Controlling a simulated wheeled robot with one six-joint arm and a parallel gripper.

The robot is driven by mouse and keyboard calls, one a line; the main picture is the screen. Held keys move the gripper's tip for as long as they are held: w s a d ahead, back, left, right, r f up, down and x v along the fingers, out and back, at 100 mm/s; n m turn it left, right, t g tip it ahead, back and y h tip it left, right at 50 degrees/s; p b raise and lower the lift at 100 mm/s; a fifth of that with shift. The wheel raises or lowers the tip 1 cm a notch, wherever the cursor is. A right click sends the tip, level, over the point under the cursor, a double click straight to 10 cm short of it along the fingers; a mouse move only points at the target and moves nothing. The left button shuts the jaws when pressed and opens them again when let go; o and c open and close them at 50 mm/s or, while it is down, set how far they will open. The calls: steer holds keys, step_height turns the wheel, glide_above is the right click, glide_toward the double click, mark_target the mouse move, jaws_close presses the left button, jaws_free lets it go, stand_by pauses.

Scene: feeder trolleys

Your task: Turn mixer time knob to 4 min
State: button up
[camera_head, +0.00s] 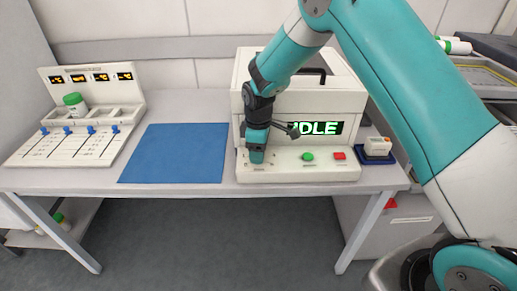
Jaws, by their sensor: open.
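The mixer (300,106) is a white box at the back right of the table, with a lit display reading "IDLE". Its front ledge (300,174) carries a green button (308,156) and a red button (339,156). My gripper (257,160) points down over the left part of this ledge, left of the green button. It hides that part, and the time knob is not clearly visible. I cannot tell whether the fingers touch anything.
A blue mat (174,153) lies left of the mixer. A feeder panel (72,143) with blue sliders and a green-capped bottle (75,104) stands at the far left. A small white device (377,147) sits right of the mixer. The table's front edge is clear.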

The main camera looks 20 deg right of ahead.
steer(key=shift+c, duration=0.4)
steer(key=c, duration=0.8)
steer(key=shift+c, duration=0.2)
